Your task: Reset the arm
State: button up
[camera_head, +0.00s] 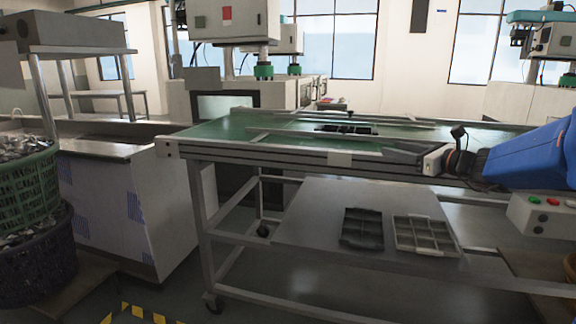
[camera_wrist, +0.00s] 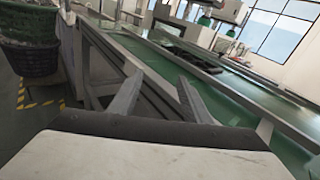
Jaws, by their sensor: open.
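My gripper (camera_wrist: 158,90) is open and empty in the wrist view, with its two grey fingers apart and nothing between them. In the head view my gripper (camera_head: 392,152) reaches in from the right on my blue arm. It points left at the near edge of the green conveyor table (camera_head: 215,129), seemingly just over the rail. The exact height above the rail is hard to tell. The fingers are small and dark in the head view.
A dark tray (camera_head: 362,229) and a lighter tray (camera_head: 424,235) lie on the lower shelf. A green basket (camera_head: 25,190) stands on a dark basket (camera_head: 38,262) at left. A control box (camera_head: 541,216) is at right. Dark parts (camera_head: 346,129) lie on the conveyor.

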jog(key=s+a+f+n+g+h, duration=0.1)
jog(key=s+a+f+n+g, duration=0.3)
jog(key=s, duration=0.4)
jog(key=s+a+f+n+g, duration=0.1)
jog(key=s+a+f+n, duration=0.3)
jog(key=s+n, duration=0.3)
jog(key=s+a+f+n+g+h, duration=0.1)
jog(key=s+a+f+n+g, duration=0.3)
jog(key=s, duration=0.5)
jog(key=s+d+f+n+h, duration=0.3)
jog(key=s+d+f+n, duration=0.1)
jog(key=s, duration=0.4)
jog(key=s+d+f+n+h, duration=0.4)
jog(key=s+f+n, duration=0.3)
jog(key=s+n, duration=0.2)
jog(key=shift+d+f+g, duration=0.15)
jog(key=shift+g, duration=0.15)
